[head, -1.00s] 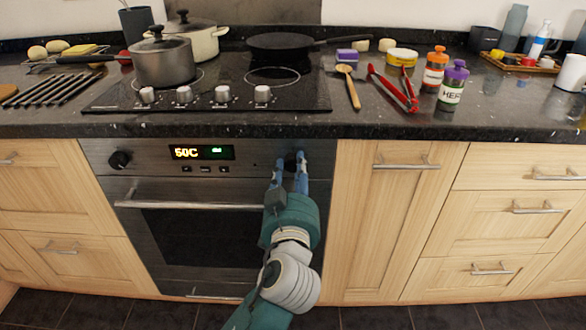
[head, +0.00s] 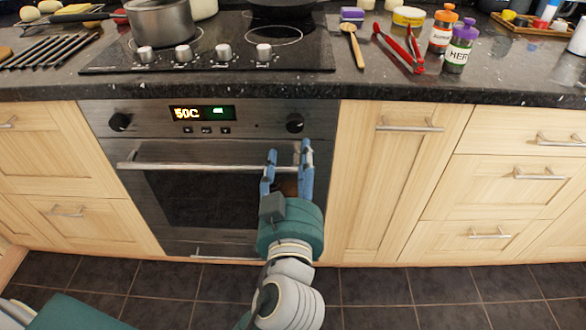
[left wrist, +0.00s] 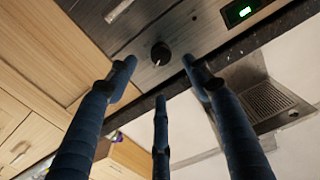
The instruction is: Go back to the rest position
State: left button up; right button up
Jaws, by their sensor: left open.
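My left gripper (head: 287,165) is in front of the oven's right side in the head view, its blue fingers pointing up and spread apart with nothing between them. The oven's right knob (head: 295,123) shows uncovered just above the fingertips. In the left wrist view, the open fingers (left wrist: 160,85) stand around empty space, and the black knob (left wrist: 160,54) is beyond them, apart from them. The oven display (head: 203,113) reads 50C or 60C; the first digit is hard to tell. My right gripper is not in view.
The oven door handle (head: 200,166) runs across behind the gripper's left side. The dark worktop (head: 420,85) edge is above, with red tongs (head: 400,50), a wooden spoon (head: 353,45) and spice jars (head: 459,47). Cabinet handles (head: 410,127) stick out at right. The tiled floor (head: 400,285) is clear.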

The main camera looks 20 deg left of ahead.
pick_arm(q)
jog(key=shift+v, duration=1.1)
